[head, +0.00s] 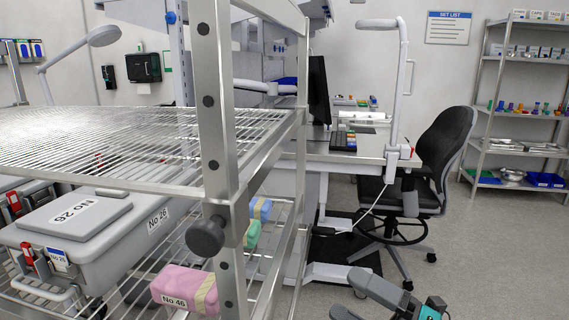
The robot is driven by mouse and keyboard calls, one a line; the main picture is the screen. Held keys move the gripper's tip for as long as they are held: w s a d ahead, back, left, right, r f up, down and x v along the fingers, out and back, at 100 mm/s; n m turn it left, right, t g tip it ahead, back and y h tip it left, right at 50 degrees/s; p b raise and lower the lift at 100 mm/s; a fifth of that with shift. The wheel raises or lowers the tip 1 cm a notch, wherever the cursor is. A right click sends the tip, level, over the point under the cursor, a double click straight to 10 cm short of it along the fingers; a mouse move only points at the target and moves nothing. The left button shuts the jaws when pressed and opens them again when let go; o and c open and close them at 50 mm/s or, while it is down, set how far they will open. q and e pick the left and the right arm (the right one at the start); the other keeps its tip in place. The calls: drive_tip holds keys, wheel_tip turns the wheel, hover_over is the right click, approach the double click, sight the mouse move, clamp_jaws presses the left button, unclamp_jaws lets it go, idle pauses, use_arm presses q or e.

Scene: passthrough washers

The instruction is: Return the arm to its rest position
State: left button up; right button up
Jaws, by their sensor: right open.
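My right gripper (352,294) shows at the bottom, right of centre, in the head view. Its grey fingers are apart and nothing is between them. It is over the floor, to the right of the wire rack (222,130) and apart from it. Part of my right arm, with a teal section, runs out of the bottom edge. My left gripper is not in view.
The wire rack fills the left side; it holds a grey box (110,235) marked No 26 and a pink pack (183,288) marked No 46. A black chair (440,150) stands by a desk (340,152). Shelves (525,100) stand at far right. Floor (500,260) is clear at lower right.

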drive_tip(key=s+d+f+m+t+h+p, duration=0.1)
drive_tip(key=d+f+m+t+h, duration=0.2)
drive_tip(key=f+m+h, duration=0.55)
drive_tip(key=s+d+f+m+t+h+p, duration=0.1)
drive_tip(key=d+f+m+t+h, duration=0.25)
drive_tip(key=m, duration=0.85)
drive_tip(key=s+f+m+g+h, duration=0.3)
drive_tip(key=s+f+m+g, duration=0.4)
drive_tip(key=s+f, duration=0.3)
wheel_tip(320, 180, down, 3)
drive_tip(key=shift+d+r+m+h, duration=0.15)
drive_tip(key=shift+d+m+h, duration=0.2)
drive_tip(key=shift+m, duration=0.2)
